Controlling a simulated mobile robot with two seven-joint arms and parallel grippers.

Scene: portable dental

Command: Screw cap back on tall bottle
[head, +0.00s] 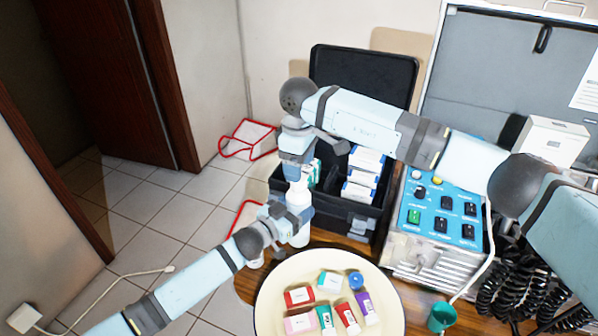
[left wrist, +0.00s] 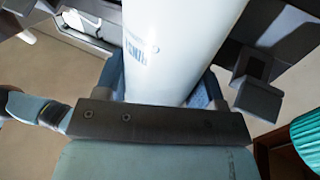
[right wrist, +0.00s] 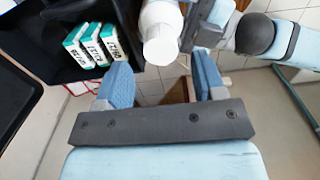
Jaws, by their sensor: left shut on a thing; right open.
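The tall white bottle (head: 299,232) stands upright near the table's left edge, in front of the black case. My left gripper (head: 293,216) is shut on its body; the left wrist view shows the white body (left wrist: 178,45) between the fingers. My right gripper (head: 297,172) is above the bottle, pointing down. In the right wrist view my right gripper (right wrist: 162,82) is open, its blue pads apart. The white round top (right wrist: 160,46), apparently the cap, shows just beyond the fingertips, near the gap between them. I cannot tell whether it is screwed tight.
A round cream tray (head: 272,310) with several small coloured bottles and boxes is at the front. The open black case (head: 345,215) holding white boxes stands close behind the bottle. A blue control panel (head: 440,210) and a teal cup (head: 441,317) are to the right.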

